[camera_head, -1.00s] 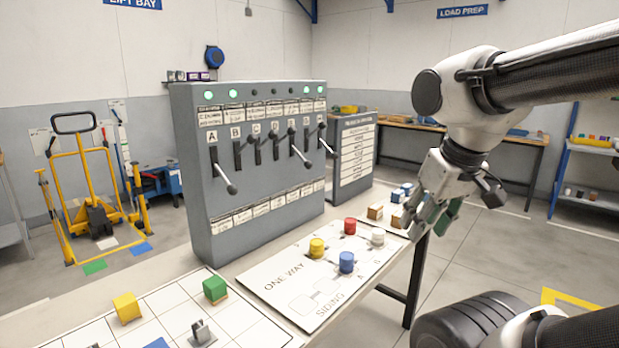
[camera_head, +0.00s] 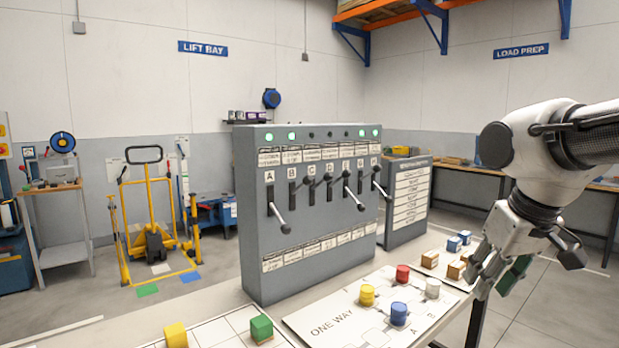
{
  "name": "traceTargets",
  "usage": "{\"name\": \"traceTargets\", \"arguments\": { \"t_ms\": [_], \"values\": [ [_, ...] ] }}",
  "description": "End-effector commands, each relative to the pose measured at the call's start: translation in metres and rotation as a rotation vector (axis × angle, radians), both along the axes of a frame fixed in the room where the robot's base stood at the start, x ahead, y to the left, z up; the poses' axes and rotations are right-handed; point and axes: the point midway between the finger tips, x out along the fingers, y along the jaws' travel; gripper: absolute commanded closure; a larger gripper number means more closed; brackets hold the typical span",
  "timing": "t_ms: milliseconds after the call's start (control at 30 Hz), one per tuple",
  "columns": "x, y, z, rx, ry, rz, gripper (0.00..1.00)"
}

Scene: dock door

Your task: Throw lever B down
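Lever B (camera_head: 292,196) is on the front of the grey lever cabinet (camera_head: 263,265), second from the left under its "B" label. Its dark arm appears raised, unlike lever A (camera_head: 279,218) on its left, whose silver handle hangs low. The tip of B overlaps the neighbouring levers, so its exact angle is hard to read. My gripper (camera_head: 497,271) is right of the cabinet, above the right end of the table, well apart from the levers. Its fingers look spread with no lever between them. A green piece shows at one finger; I cannot tell what it is.
A "ONE WAY" board (camera_head: 318,325) with coloured cylinders, including a red one (camera_head: 403,274), lies in front of the cabinet. Small orange and blue blocks stand near my gripper. A labelled grey panel (camera_head: 408,200) stands right of the cabinet. A yellow lift truck (camera_head: 155,240) stands left.

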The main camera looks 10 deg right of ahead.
Motion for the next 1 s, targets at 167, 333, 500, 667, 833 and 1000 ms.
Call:
{"name": "traceTargets", "arguments": {
  "t_ms": [167, 333, 500, 667, 833, 1000],
  "values": [
    [0.012, 0.017, -0.013, -0.003, 0.072, 0.079, 1.0],
    [0.075, 0.055, 0.01, -0.019, 0.105, 0.208, 1.0],
    [0.166, 0.117, 0.054, -0.055, 0.068, 0.378, 1.0],
    [0.255, 0.195, 0.1, -0.101, -0.019, 0.562, 1.0],
    [0.325, 0.262, 0.156, -0.153, -0.15, 0.717, 1.0],
    [0.356, 0.276, 0.22, -0.202, -0.284, 0.791, 1.0]
  ]
}}
